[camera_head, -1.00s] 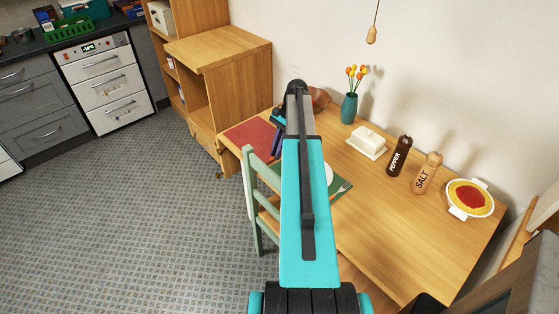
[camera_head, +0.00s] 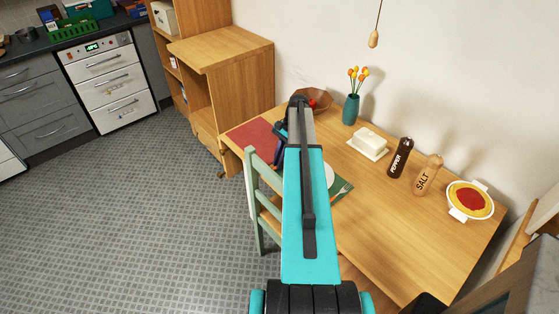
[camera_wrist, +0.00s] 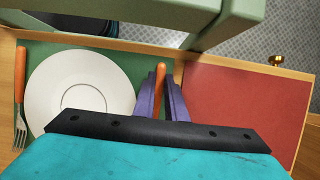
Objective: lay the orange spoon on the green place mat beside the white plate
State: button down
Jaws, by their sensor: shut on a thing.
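My gripper (camera_wrist: 161,76) has purple fingers, shut on the orange spoon (camera_wrist: 160,90). The spoon's handle shows between the fingers in the wrist view; its other end is hidden by the gripper. The spoon appears over the right strip of the green place mat (camera_wrist: 125,63), just right of the white plate (camera_wrist: 50,85). I cannot tell whether it touches the mat. In the head view, the plate (camera_head: 329,176) and green mat (camera_head: 338,194) are largely hidden by my arm, and the spoon cannot be made out.
An orange-handled fork (camera_wrist: 19,95) lies left of the plate. A red mat (camera_wrist: 240,100) lies to the right. A green chair (camera_head: 250,190) stands at the table's edge. A vase (camera_head: 350,109), butter dish (camera_head: 369,144), pepper mill (camera_head: 400,157) and salt mill (camera_head: 426,175) stand farther along the table.

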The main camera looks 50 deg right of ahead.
jog(key=shift+f, duration=0.35)
jog(key=shift+f, duration=0.1)
jog(key=c, duration=1.8)
grip_release()
jog(key=shift+r, duration=0.2)
jog(key=b+v, duration=0.3)
jog(key=v, duration=0.8)
jog(key=shift+d+r, duration=0.2)
jog(key=shift+r, duration=0.15)
